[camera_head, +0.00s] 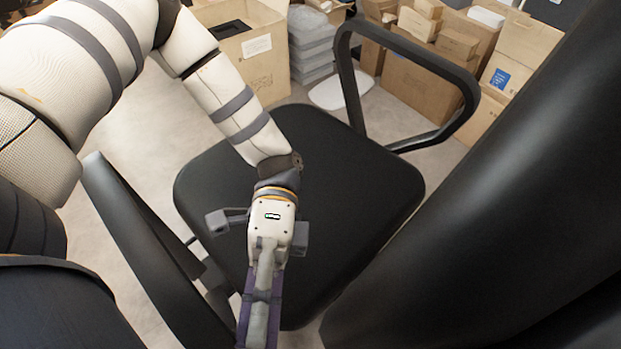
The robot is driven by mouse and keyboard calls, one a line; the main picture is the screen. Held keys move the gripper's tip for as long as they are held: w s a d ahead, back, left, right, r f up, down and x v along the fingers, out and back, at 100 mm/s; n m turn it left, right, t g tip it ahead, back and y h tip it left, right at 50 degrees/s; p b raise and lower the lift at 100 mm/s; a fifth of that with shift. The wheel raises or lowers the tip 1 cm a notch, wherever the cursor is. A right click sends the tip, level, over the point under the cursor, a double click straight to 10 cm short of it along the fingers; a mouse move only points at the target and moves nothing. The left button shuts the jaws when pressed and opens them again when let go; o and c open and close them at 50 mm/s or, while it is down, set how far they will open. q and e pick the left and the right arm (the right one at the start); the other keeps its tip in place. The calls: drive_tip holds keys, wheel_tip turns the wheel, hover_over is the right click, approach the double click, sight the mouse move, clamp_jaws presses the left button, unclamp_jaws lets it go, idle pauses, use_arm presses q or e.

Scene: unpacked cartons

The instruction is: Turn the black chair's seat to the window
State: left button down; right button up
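The black chair fills the middle of the head view. Its padded seat (350,190) is partly hidden by my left arm. One looped armrest (462,105) stands at the seat's far right side, and another (140,245) at its near left. A large black curved surface at the right (500,190), close to the camera, looks like the chair's backrest. My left gripper (262,285) appears over the left part of the seat, pointing toward the bottom of the view. Its finger opening and any contact are unclear. My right gripper is not in view. No window shows.
Cardboard cartons (425,85) are stacked at the back right. An open carton (262,65) and clear plastic bins (311,45) stand behind the seat. A white flat item (335,92) lies on the floor there. Bare floor (150,125) shows left of the seat.

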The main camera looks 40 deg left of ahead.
use_arm(q)
drive_tip(key=shift+s+a+m+g+y, duration=0.35)
drive_tip(key=shift+s+a+y, duration=0.1)
drive_tip(key=shift+a, duration=0.3)
drive_tip(key=shift+s+a+m+g+y, duration=0.35)
drive_tip(key=shift+s+a+y, duration=0.1)
drive_tip(key=shift+a, duration=0.3)
